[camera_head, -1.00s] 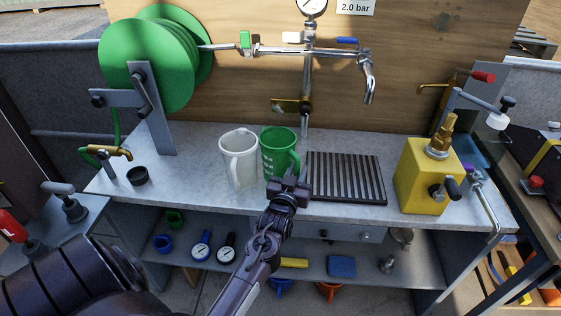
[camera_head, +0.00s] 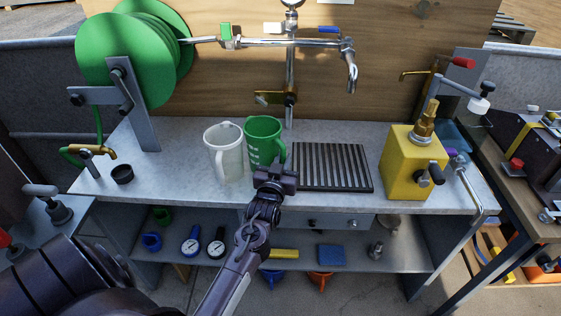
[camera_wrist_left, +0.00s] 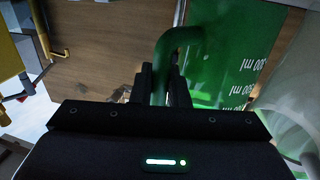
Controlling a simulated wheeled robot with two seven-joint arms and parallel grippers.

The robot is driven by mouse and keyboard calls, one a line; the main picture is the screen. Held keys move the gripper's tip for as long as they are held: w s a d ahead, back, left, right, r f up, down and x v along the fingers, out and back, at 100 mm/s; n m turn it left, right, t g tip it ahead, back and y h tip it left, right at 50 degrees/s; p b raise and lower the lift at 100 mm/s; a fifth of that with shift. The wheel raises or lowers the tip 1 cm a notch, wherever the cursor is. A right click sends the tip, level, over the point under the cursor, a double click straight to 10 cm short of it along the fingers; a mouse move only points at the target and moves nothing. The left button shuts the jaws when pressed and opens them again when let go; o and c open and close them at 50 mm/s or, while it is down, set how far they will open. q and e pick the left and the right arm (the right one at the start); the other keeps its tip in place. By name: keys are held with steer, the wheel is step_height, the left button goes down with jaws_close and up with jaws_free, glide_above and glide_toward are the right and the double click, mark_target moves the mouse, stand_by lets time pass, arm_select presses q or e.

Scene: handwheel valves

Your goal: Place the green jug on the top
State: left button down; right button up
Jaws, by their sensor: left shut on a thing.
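The green jug (camera_head: 262,140) has white markings and stands upright at the bench top (camera_head: 330,203), behind and right of the white jug. I cannot tell whether its base touches the surface. My left gripper (camera_head: 275,178) is in front of it and shut on its handle, hiding its lower right part. In the left wrist view the green handle (camera_wrist_left: 180,42) runs between the fingers (camera_wrist_left: 160,82), and the jug's side with its volume marks (camera_wrist_left: 228,60) fills the right. My right gripper is not in view.
The white jug (camera_head: 223,150) stands close beside the green one. A slatted drip tray (camera_head: 333,167) lies to the right, under the tap (camera_head: 350,75). A yellow block valve (camera_head: 408,165) is further right. A green hose reel (camera_head: 135,60) stands at left. Gauges and funnels occupy the shelf below.

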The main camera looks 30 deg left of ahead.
arm_select(q)
step_height(320, 180, up, 19)
steer(key=s+d+f+m+t+h, duration=0.1)
steer(key=s+d+f+m+h, duration=0.15)
steer(key=s+d+f, duration=0.45)
steer(key=s+d+f+m+h, duration=0.1)
steer(key=s+d+f+h, duration=0.3)
steer(key=d, duration=0.6)
steer(key=s+f, duration=0.2)
steer(key=s, duration=0.7)
steer(key=shift+f+p, duration=0.25)
steer(key=shift+p, duration=0.05)
steer(key=shift+m, duration=0.25)
